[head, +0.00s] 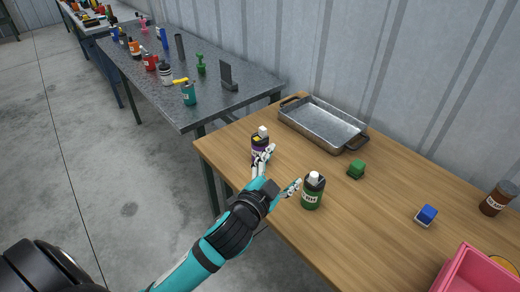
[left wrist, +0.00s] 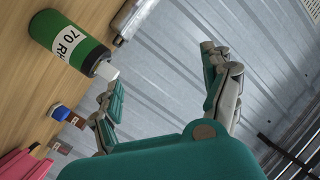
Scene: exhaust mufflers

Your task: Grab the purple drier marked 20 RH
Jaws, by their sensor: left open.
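The purple drier (head: 257,142), a small bottle with a white cap, stands upright near the left edge of the wooden table. Its label is too small and too covered to read. My left gripper (head: 279,171) is open at the table's near edge. One finger overlaps the drier's front in the head view; I cannot tell if they touch. The other finger is beside the green bottle (head: 312,192). In the left wrist view, the open fingers (left wrist: 160,66) have nothing between them, and the green bottle (left wrist: 65,40) reads 70 RH. The purple drier does not show there. My right gripper is out of view.
A metal tray (head: 297,118) lies behind the drier on the wooden table (head: 330,238). A green block (head: 356,169), a blue block (head: 427,214), a brown bottle (head: 496,198) and a pink bin (head: 470,275) are to the right. A grey table (head: 215,75) holds several items.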

